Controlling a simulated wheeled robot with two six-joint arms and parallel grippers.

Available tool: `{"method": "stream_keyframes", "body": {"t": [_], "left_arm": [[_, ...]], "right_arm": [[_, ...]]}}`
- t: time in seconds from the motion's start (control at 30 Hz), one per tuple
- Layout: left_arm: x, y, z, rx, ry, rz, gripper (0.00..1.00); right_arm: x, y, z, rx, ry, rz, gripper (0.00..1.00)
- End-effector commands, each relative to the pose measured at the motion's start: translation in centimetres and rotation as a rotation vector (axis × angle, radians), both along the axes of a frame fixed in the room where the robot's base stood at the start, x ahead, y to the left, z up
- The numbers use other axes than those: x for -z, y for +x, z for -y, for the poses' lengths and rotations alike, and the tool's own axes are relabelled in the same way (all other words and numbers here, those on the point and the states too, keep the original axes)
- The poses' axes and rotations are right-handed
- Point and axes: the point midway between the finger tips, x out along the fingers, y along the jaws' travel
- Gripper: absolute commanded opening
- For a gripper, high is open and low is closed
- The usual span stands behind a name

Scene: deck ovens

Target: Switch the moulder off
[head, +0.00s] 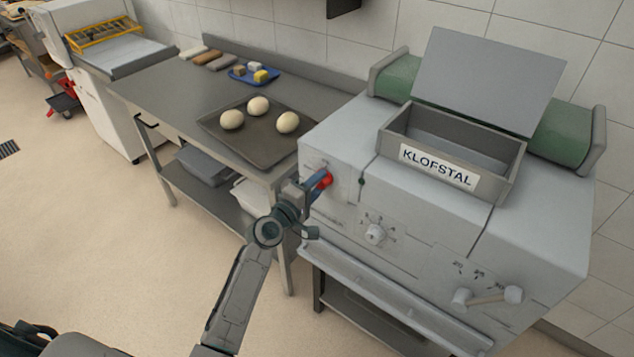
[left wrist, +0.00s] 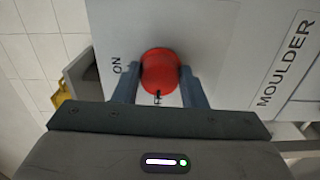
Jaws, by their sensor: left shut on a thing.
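The moulder (head: 335,240) is the large grey machine at the right, with a hopper labelled KLOFSTAL on top. Its red knob (head: 327,180) sits on the left part of its front. My left gripper (head: 318,184) is at this knob. In the left wrist view the two fingers are shut on the red knob (left wrist: 160,70), one on each side. The word ON stands to the left of the knob there, and a partly hidden label lies just below it. The word MOULDER is at the right. My right gripper is not in view.
A steel table (head: 165,95) left of the moulder carries a dark tray (head: 262,148) with three dough balls and a blue tray (head: 240,74). A white dial (head: 375,233) and a lever (head: 488,297) are on the moulder's front.

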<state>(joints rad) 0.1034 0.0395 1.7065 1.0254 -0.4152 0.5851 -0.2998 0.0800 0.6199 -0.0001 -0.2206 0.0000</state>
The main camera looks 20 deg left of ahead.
Motion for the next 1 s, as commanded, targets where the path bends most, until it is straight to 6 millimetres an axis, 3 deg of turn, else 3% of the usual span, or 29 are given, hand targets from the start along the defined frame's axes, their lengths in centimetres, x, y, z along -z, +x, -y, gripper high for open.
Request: {"method": "stream_keyframes", "body": {"t": [0.67,0.7,0.77,0.8,1.0], "left_arm": [[0.02,-0.02,0.01,0.000,-0.055,-0.020,0.15],[0.02,-0.02,0.01,0.000,-0.055,-0.020,0.44],[0.02,-0.01,0.01,0.000,-0.055,-0.020,0.56],[0.01,-0.01,0.01,0.000,-0.055,-0.020,0.59],[0.00,-0.01,0.01,0.000,-0.055,-0.020,0.59]], "right_arm": [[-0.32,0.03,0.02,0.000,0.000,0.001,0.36],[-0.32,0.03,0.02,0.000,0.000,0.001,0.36],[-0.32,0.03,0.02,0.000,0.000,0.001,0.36],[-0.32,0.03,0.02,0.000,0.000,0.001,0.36],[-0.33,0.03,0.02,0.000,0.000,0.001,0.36]]}}
